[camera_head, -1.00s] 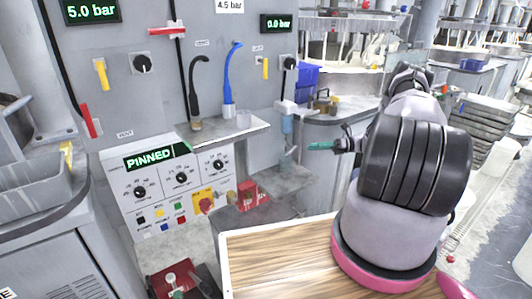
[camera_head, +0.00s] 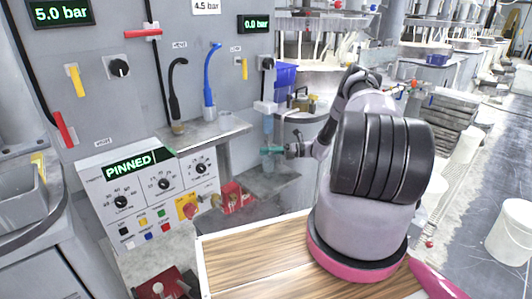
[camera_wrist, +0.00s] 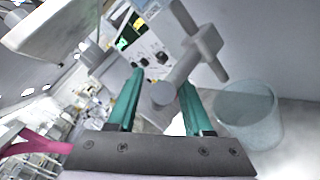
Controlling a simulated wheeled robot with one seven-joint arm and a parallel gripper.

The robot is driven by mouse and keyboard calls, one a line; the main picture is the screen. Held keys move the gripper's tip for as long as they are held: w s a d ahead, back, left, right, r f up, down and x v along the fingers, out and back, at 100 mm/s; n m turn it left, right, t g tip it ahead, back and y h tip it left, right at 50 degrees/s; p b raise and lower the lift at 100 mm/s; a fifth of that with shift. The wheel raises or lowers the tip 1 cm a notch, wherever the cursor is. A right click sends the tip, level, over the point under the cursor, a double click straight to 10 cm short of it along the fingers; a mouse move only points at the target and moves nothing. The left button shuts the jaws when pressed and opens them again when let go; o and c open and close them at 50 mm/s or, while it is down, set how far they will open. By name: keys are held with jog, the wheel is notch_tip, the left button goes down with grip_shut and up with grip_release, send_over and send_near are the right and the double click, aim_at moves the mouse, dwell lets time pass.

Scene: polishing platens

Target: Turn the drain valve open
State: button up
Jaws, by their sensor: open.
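A grey valve with a crossbar handle (camera_wrist: 200,48) fills the upper middle of the wrist view; I take it for the drain valve. Its round stem end (camera_wrist: 163,94) shows between the two teal fingers of my gripper (camera_wrist: 161,80). The fingers are open, one on each side of the stem, and I cannot tell whether they touch it. In the head view my gripper (camera_head: 268,150) is at the foot of a bluish clear filter bowl (camera_head: 268,126) on the panel's right side. The valve itself is hard to make out there.
A clear cup (camera_wrist: 250,118) stands close on the right in the wrist view. A blue bin (camera_head: 286,75) is behind. A wooden board (camera_head: 255,262) is in front.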

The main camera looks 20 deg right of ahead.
jog(key=shift+a, duration=0.1)
grip_shut()
jog(key=shift+f, duration=0.1)
jog(key=shift+w+d+f+n+t+h, duration=0.15)
jog(key=shift+d+f+n+h, duration=0.6)
jog(key=shift+h, duration=0.9)
jog(key=shift+w+d+f+n+t+h, duration=0.1)
jog(key=shift+w+d+f+n+h, duration=0.2)
jog(key=shift+n+h, duration=1.05)
jog(key=shift+w+d+f+n+t+h, duration=0.1)
jog(key=shift+d+f+n+h, duration=0.45)
jog(key=shift+h, duration=1.35)
grip_release()
jog(key=shift+w, duration=0.1)
